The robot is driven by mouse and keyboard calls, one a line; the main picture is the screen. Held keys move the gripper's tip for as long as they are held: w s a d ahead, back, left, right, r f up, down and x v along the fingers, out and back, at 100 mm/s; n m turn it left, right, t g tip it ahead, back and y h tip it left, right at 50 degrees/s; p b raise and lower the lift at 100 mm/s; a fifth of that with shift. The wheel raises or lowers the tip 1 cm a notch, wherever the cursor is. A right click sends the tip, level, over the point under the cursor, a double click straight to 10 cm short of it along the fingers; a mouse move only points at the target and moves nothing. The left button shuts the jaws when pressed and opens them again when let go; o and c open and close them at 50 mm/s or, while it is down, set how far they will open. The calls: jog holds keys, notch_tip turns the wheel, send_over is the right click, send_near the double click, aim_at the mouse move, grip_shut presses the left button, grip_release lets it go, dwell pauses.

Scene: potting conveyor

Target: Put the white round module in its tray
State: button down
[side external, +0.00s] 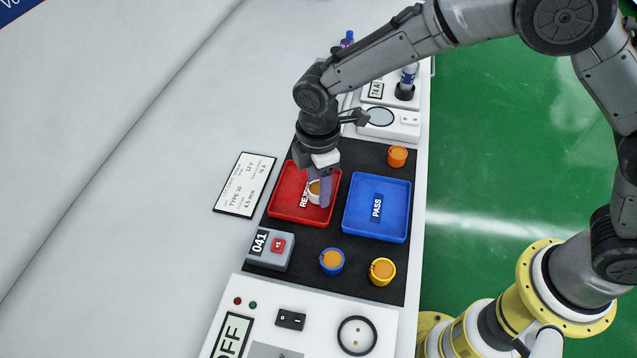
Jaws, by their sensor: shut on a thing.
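The white round module (314,193), with an orange-brown top, is at the right part of the red tray marked REJECT (283,214). My gripper (319,190) points down over this tray and is shut on the module. The fingers hide part of the module and part of the tray's lettering. I cannot tell whether the module touches the tray floor. The blue tray marked PASS (362,223) lies just to the right and is empty.
An orange module (397,156) stands behind the blue tray. A blue module (332,261) and a yellow module (383,271) stand in front. A grey box marked 041 (270,250) is front left. A label card (244,184) lies left of the black mat (312,238).

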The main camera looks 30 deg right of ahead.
jog(key=shift+f, duration=0.15)
jog(key=c, duration=0.6)
grip_release()
notch_tip(320, 180, up, 12)
jog(key=shift+r, duration=0.2)
